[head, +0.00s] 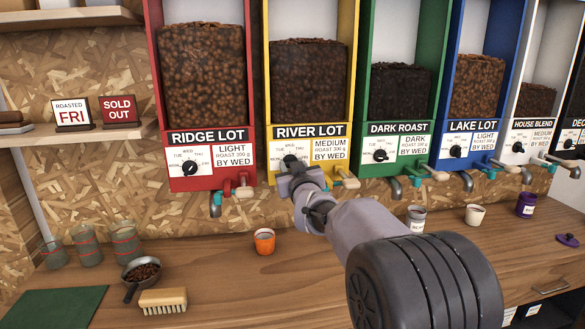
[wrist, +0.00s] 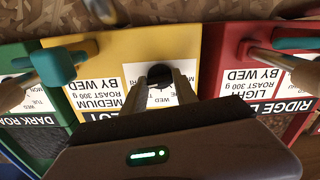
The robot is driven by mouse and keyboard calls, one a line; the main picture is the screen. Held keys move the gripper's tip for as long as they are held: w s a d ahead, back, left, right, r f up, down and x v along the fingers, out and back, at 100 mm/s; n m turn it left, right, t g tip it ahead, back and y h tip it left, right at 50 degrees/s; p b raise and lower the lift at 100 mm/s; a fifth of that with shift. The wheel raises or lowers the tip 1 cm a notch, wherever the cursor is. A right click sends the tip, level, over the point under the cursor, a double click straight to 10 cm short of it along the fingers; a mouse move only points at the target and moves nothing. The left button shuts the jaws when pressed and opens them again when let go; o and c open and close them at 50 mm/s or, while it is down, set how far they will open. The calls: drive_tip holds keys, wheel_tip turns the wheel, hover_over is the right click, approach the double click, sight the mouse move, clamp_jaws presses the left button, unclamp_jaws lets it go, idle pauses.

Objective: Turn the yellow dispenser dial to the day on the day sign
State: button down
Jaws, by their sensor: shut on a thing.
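The yellow dispenser (head: 264,90), labelled RIVER LOT, stands second from the left on the wall. Its black dial (head: 290,159) sits on a white day plate low on its front. My gripper (head: 293,169) is shut on this dial. In the wrist view both fingers (wrist: 161,84) sit at the two sides of the black dial (wrist: 160,73), with day letters around it. The fingers cover part of the plate, and I cannot tell which day the dial points to. The day sign (head: 73,113) on the left shelf reads ROASTED FRI.
The red dispenser (head: 158,150) and green dispenser (head: 360,170) stand close on either side, with handles and spouts jutting out. An orange cup (head: 264,241), a scoop of beans (head: 140,272) and a brush (head: 163,300) are on the counter. A SOLD OUT sign (head: 119,110) stands beside the day sign.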

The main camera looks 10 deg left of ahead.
drive_tip(key=c, duration=1)
unclamp_jaws()
drive_tip(key=shift+o, duration=0.2)
drive_tip(key=p+v, duration=0.1)
drive_tip(key=v, duration=1.6)
drive_tip(key=shift+s, duration=0.25)
drive_tip(key=shift+r, duration=0.1)
drive_tip(key=s+d+f+m+g+h, duration=0.2)
drive_tip(key=s+d+m+g+h, duration=0.15)
drive_tip(key=s+d, duration=0.45)
drive_tip(key=s+d+f+m+g, duration=0.1)
drive_tip(key=s+f+m+g, duration=0.1)
drive_tip(key=s, duration=0.6)
drive_tip(key=s+d+f+m+g, duration=0.2)
drive_tip(key=s+f+g, duration=0.1)
drive_tip(key=s, duration=0.6)
drive_tip(key=s+d+f+m+g, duration=0.2)
drive_tip(key=s+f, duration=0.3)
drive_tip(key=s, duration=0.4)
drive_tip(key=shift+s+d+g, duration=0.2)
drive_tip(key=shift+s+g, duration=0.05)
drive_tip(key=shift+g, duration=0.3)
